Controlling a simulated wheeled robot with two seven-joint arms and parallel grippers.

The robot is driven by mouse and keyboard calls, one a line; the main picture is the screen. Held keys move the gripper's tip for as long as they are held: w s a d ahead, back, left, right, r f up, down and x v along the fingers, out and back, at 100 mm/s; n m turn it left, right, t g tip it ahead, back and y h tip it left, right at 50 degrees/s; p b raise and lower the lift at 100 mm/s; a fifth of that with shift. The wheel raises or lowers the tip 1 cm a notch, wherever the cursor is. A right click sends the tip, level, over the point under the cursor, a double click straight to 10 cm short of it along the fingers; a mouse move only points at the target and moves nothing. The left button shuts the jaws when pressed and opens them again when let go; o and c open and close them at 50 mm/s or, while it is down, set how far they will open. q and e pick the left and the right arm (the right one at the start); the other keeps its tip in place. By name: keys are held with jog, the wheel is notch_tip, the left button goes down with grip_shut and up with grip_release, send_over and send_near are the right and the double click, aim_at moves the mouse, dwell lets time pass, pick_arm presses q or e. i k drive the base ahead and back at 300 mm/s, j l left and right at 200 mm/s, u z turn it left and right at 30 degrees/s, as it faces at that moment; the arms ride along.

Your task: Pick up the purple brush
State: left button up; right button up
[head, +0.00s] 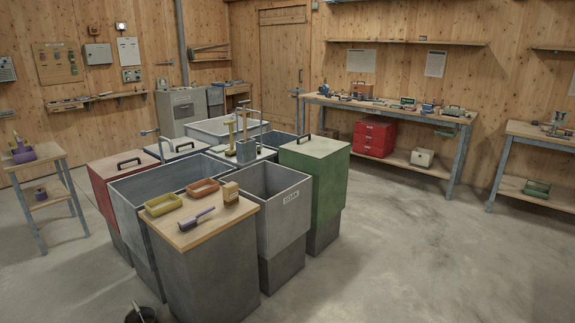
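A purple brush (196,219) lies on the pale wooden top (228,219) of the grey cabinet at the front of the bin group. It lies near the front left edge of that top, its thin handle end pointing up and to the right. It seems free of the trays and box near it.
A yellow tray (163,205), an orange tray (203,188) and a small tan box (230,193) stand behind the brush. Open grey bins (272,205) adjoin the cabinet. A small dark object (141,314), unclear, shows at the bottom edge. The floor at right is clear.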

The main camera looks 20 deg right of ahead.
aim_at(185, 225)
jog(key=i+l+u, duration=0.1)
jog(key=i, duration=0.35)
jog(key=i+l+u, duration=0.1)
jog(key=i+l, duration=0.5)
jog(key=i, duration=0.25)
jog(key=u, duration=0.05)
